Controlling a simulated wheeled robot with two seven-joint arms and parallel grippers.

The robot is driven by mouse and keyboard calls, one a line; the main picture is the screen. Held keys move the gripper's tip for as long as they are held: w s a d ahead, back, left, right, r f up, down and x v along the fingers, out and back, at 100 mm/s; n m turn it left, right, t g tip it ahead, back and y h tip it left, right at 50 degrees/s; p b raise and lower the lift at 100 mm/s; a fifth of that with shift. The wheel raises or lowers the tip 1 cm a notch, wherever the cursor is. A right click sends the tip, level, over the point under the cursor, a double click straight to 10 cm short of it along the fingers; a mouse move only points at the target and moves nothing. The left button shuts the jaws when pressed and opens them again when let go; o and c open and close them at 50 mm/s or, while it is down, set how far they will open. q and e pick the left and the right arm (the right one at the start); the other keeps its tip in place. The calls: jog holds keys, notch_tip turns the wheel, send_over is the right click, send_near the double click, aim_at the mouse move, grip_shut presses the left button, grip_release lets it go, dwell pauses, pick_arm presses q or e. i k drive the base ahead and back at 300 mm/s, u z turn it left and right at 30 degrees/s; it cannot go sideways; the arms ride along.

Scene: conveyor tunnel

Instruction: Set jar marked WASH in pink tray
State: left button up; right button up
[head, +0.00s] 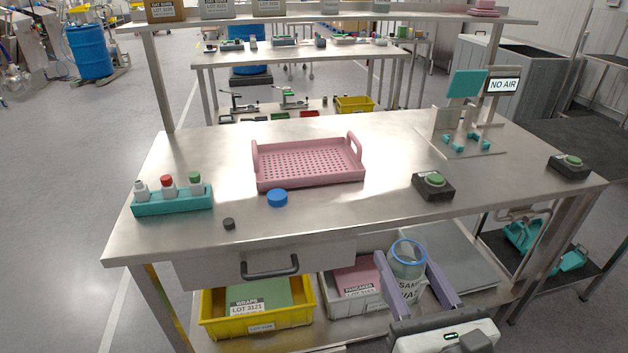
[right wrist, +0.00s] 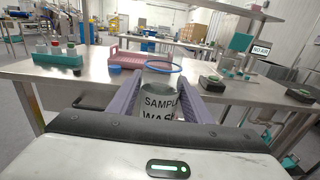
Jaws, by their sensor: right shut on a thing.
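The jar (head: 407,263) is clear with a blue rim and a white label. In the right wrist view the jar (right wrist: 160,100) shows the words SAMPLE WASH, partly cut off. My right gripper (head: 416,284) is shut on the jar, with one finger on each side. It holds the jar upright in front of the table's front edge, below the tabletop in the head view. The pink tray (head: 309,180) sits empty on the table, with perforated floor and raised end handles. My left gripper is not in view.
The steel table (head: 350,225) holds a blue lid (head: 277,198), a small black cap (head: 229,224), a teal bottle rack (head: 173,202) and a green-button box (head: 433,186). A NO AIR fixture (head: 465,130) stands at right. Yellow (head: 257,322) and grey bins are below.

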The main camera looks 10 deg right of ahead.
aim_at(326, 163)
jog(key=z, duration=0.45)
jog(key=i, duration=0.35)
jog(key=u, duration=0.8)
jog(key=i, duration=0.6)
jog(key=u, duration=0.15)
